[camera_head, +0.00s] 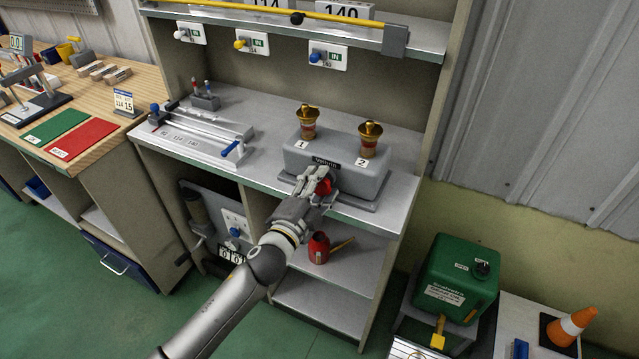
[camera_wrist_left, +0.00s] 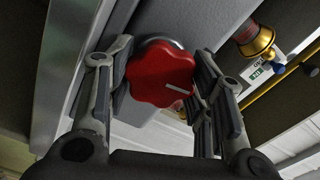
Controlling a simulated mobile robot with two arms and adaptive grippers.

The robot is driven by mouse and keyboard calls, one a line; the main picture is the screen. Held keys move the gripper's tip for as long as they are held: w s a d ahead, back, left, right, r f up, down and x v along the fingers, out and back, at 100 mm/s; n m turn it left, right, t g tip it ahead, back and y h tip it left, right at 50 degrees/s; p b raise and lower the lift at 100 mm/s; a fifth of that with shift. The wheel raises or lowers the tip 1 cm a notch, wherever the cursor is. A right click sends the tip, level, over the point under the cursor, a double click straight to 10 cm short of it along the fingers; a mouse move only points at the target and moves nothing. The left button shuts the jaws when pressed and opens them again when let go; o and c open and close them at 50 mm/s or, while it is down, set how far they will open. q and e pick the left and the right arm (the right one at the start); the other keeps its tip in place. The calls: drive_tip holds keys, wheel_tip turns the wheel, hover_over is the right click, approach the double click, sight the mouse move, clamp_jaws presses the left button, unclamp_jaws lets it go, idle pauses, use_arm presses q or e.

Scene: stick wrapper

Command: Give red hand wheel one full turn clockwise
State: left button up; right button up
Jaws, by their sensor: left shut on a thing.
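The red hand wheel (camera_head: 323,187) sits on the front of a grey block (camera_head: 352,176) on the metal shelf, below a small dark label. In the left wrist view the wheel (camera_wrist_left: 160,74) is a scalloped red disc with a short pale line pointing to the lower right. My left gripper (camera_head: 318,184) is at the wheel, with one finger on each side of its rim, shut on it. In the left wrist view the fingers (camera_wrist_left: 163,85) flank the wheel. In the head view the gripper hides much of the wheel. My right gripper is not in view.
Two brass fittings (camera_head: 308,121) stand on the block, marked 1 and 2. A slide gauge with a blue handle (camera_head: 229,150) lies to the left on the shelf. A red oil can (camera_head: 318,247) stands on the shelf below. A green tank (camera_head: 455,282) is at the right.

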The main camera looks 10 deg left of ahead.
use_arm(q)
drive_tip(key=shift+a+m, duration=0.1)
drive_tip(key=shift+m, duration=0.5)
drive_tip(key=o, duration=1.1)
drive_tip(key=shift+w, duration=0.1)
drive_tip(key=shift+c, duration=0.2)
drive_tip(key=shift+f, duration=0.1)
